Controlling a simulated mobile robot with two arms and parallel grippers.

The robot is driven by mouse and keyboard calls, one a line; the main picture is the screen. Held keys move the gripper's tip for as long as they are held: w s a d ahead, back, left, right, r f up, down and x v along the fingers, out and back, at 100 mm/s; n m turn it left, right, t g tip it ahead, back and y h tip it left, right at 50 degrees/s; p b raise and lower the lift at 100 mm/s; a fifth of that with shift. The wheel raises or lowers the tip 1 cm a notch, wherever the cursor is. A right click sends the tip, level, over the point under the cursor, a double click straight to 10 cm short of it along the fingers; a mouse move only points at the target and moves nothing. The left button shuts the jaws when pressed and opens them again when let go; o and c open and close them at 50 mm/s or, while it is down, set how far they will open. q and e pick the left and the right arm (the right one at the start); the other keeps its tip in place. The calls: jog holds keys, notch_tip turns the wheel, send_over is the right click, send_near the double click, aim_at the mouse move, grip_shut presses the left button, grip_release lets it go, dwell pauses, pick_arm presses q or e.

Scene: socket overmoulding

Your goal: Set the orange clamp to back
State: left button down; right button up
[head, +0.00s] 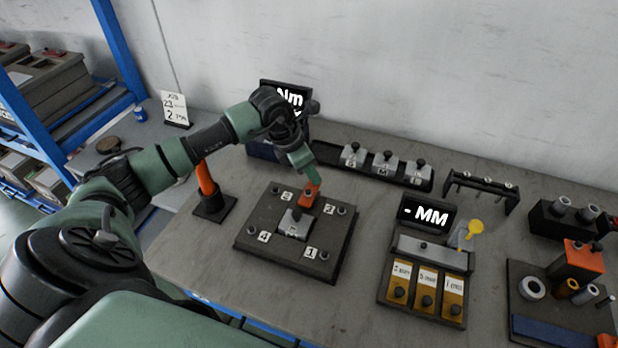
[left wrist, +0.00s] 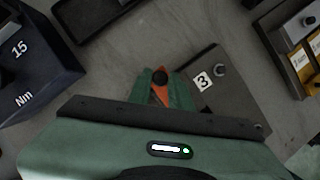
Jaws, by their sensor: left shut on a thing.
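The orange clamp (head: 309,195) stands on the dark square plate (head: 255,238), by its back edge. A silver block (head: 293,224) sits at the middle of the plate, just in front of the clamp. My left gripper (head: 309,181) comes down from above and is shut on the clamp. In the left wrist view, the green fingers (left wrist: 162,100) lie on either side of the orange clamp (left wrist: 161,91), which has a dark round knob. The clamp's lower part is mostly hidden there. My right gripper is not in view.
Bolts and number labels mark the plate's corners. An orange post (head: 206,180) on a dark base stands to its left. The Nm display (head: 286,97) and a tray of silver parts (head: 340,158) are behind. The MM gauge unit (head: 430,245) is right, with bare table between.

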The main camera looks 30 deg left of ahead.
pick_arm(q)
jog(key=shift+w+a+r, duration=0.1)
jog(key=shift+w+r, duration=0.05)
jog(key=c, duration=1.3)
grip_release()
jog(key=shift+w, duration=0.15)
jog(key=b+v, duration=0.1)
jog(key=v, duration=0.6)
jog(key=shift+r+b, duration=0.2)
jog(key=shift+b, duration=0.2)
